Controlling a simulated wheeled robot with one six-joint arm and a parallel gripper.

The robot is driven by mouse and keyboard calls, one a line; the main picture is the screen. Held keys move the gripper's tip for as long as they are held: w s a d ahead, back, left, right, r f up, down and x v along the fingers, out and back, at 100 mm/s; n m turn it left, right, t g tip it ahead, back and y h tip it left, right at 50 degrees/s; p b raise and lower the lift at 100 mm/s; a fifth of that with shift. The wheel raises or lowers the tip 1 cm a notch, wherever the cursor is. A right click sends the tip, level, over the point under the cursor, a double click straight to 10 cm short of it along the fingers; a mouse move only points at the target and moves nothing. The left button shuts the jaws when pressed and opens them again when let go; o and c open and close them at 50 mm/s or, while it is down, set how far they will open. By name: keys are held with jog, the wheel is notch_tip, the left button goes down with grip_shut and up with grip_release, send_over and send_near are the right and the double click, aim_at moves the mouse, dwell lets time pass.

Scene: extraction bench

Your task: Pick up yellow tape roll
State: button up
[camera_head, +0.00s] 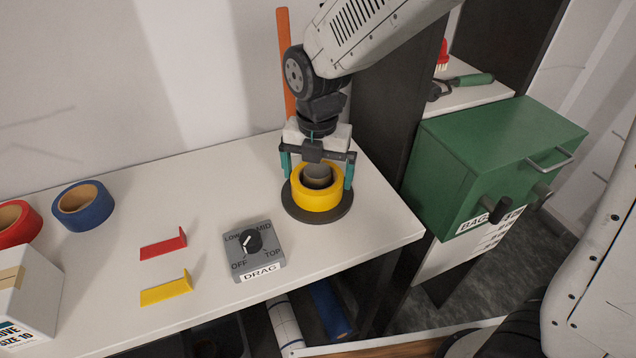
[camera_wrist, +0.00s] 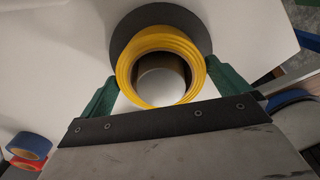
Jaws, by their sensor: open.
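The yellow tape roll (camera_head: 318,197) lies flat on a dark round disc (camera_head: 330,214) at the right end of the white bench. A grey core shows in its middle. My gripper (camera_head: 318,176) is right above and around it, pointing down, with one green finger on each side. The fingers are open. In the wrist view the yellow tape roll (camera_wrist: 126,68) sits between the two green fingers of my gripper (camera_wrist: 165,85), with small gaps visible beside it. I cannot tell whether either finger touches it.
A grey DRAG dial box (camera_head: 262,262) stands left of the disc. Red (camera_head: 163,247) and yellow (camera_head: 166,291) angled pieces, a blue tape roll (camera_head: 83,205) and a red one (camera_head: 14,222) lie further left. A green box (camera_head: 480,160) stands right. An orange stick (camera_head: 285,60) rises behind my gripper.

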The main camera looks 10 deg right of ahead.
jog(key=shift+f, duration=0.65)
jog(key=c, duration=0.7)
